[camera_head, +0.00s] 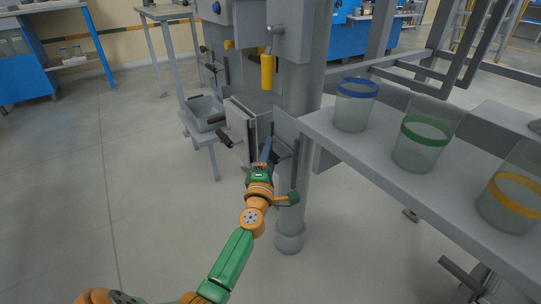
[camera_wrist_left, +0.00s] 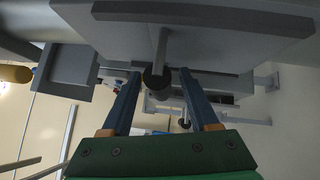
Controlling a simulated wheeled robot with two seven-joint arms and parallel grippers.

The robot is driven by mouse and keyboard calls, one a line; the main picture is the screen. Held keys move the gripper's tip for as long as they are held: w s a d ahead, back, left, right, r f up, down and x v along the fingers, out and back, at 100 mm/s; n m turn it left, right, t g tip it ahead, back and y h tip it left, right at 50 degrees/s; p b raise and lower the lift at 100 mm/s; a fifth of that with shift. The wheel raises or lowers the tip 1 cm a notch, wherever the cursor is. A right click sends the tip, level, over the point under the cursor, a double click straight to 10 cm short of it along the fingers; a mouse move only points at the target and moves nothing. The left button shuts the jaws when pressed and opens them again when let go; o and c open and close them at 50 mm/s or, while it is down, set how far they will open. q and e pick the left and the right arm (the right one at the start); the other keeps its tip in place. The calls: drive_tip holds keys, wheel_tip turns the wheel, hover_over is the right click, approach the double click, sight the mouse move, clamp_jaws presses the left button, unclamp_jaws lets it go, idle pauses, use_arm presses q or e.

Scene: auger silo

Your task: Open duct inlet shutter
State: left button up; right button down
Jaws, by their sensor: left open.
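My left gripper (camera_head: 266,150) reaches up to the grey machine beside the round column. Its blue fingers are open, and they also show in the left wrist view (camera_wrist_left: 160,78). In that view a grey rod with a dark round end (camera_wrist_left: 157,77) shows between the fingers, with gaps on both sides, below a wide grey panel (camera_wrist_left: 190,22). A pale upright plate (camera_head: 240,122), which looks like the shutter, stands just left of the fingers, with a dark handle (camera_head: 224,138) sticking out. I cannot tell whether the fingers touch anything. My right gripper is not in view.
A grey column (camera_head: 300,110) stands close right of the gripper. A shelf (camera_head: 330,130) on the right holds beakers with blue (camera_head: 354,105), green (camera_head: 423,134) and yellow (camera_head: 512,190) bands. A grey bin (camera_head: 204,112) sits left of the plate. The floor at left is clear.

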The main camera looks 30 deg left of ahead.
use_arm(q)
clamp_jaws()
idle(1.4)
